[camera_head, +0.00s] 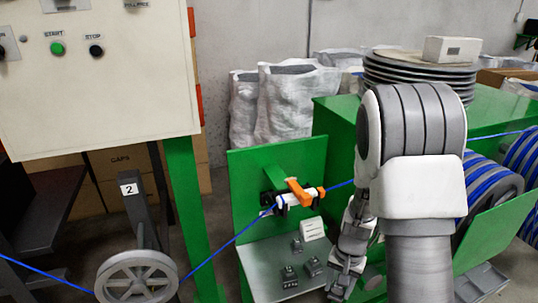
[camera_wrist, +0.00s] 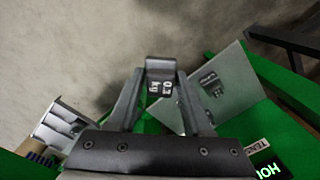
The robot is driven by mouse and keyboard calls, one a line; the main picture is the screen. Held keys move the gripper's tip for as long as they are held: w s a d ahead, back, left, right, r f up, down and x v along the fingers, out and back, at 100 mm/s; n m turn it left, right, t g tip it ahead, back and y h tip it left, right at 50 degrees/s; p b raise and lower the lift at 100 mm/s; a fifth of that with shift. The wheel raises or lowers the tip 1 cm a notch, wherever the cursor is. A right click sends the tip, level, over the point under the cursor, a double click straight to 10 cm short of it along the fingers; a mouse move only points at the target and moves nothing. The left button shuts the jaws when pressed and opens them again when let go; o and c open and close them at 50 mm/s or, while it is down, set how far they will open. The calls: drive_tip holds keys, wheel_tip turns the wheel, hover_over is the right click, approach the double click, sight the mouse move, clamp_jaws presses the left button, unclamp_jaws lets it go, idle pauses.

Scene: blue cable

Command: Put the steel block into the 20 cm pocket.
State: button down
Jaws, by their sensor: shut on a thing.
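My gripper (camera_wrist: 160,88) is shut on a dark steel block (camera_wrist: 160,72) with white lettering, seen between the fingertips in the wrist view. In the head view my gripper (camera_head: 342,283) hangs low, just right of the grey shelf (camera_head: 262,275) of the green stand; the held block cannot be made out there. Several similar dark blocks (camera_head: 290,277) sit on that shelf, and some show in the wrist view (camera_wrist: 212,84). A pale grey part with compartments (camera_wrist: 62,118) lies at the left of the wrist view; I cannot read a 20 cm mark on it.
A blue cable (camera_head: 240,236) runs through a white guide with an orange lever (camera_head: 299,192) above the shelf. A spoked wheel (camera_head: 136,278) stands at the left. Bare floor (camera_wrist: 75,45) shows past my fingertips.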

drive_tip(key=w+a+r+n+p, duration=0.2)
drive_tip(key=a+r+n, duration=0.1)
drive_tip(key=r+n, duration=0.2)
wheel_tip(320, 180, up, 3)
drive_tip(key=shift+a+f+n, duration=0.1)
drive_tip(key=shift+a+n, duration=0.2)
drive_tip(key=shift+a, duration=0.1)
